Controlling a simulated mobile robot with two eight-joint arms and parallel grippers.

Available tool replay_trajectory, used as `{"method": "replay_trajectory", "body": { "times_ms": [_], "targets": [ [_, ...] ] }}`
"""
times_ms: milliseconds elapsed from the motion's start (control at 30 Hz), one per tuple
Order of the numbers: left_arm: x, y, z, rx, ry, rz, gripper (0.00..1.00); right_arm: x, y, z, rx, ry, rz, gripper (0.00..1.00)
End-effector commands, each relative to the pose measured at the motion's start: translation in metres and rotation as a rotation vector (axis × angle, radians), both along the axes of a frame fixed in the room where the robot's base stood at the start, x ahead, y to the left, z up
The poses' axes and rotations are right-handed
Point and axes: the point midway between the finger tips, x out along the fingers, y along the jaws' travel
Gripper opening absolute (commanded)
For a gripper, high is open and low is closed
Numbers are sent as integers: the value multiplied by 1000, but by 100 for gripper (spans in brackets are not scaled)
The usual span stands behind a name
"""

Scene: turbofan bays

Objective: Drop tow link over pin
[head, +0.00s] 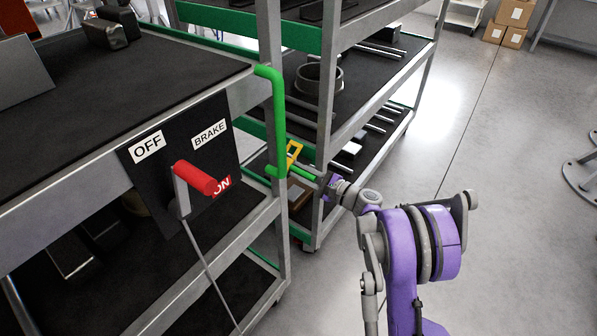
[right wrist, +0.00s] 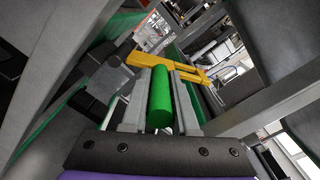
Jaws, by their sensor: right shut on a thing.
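The yellow tow link (head: 293,153) shows in the head view beside the cart's green handle, at the gap between the two carts. In the right wrist view the yellow link (right wrist: 190,68) lies across beyond my fingertips, with a slotted or forked part toward the right. My right gripper (head: 318,180) is shut on a short green grip (right wrist: 160,98), which runs between its fingers toward the yellow link. The pin cannot be made out in either view. I cannot tell whether the link touches the cart. My left gripper is not in view.
The near cart has a green handle (head: 276,115) and a panel with a red brake lever (head: 194,178). The lever grip lies near the ON label. A second shelved cart (head: 345,125) stands behind, carrying a grey ring (head: 318,80). Open floor (head: 480,160) lies to the right.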

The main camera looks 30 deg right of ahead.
Motion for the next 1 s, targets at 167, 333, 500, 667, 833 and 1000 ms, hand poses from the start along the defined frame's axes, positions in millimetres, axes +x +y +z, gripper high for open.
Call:
{"method": "replay_trajectory", "body": {
  "times_ms": [167,333,500,667,833,1000],
  "targets": [
    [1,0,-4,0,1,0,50,1,-5,-10,152,63,-2,0],
    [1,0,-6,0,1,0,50,2,-7,-18,282,117,-2,0],
    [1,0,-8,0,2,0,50,3,-8,-24,386,160,-2,0],
    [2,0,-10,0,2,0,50,3,-9,-28,457,188,-1,0],
    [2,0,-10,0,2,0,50,3,-9,-31,498,206,-1,0],
    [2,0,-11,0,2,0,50,3,-9,-32,517,213,-1,0]
  ]
}}
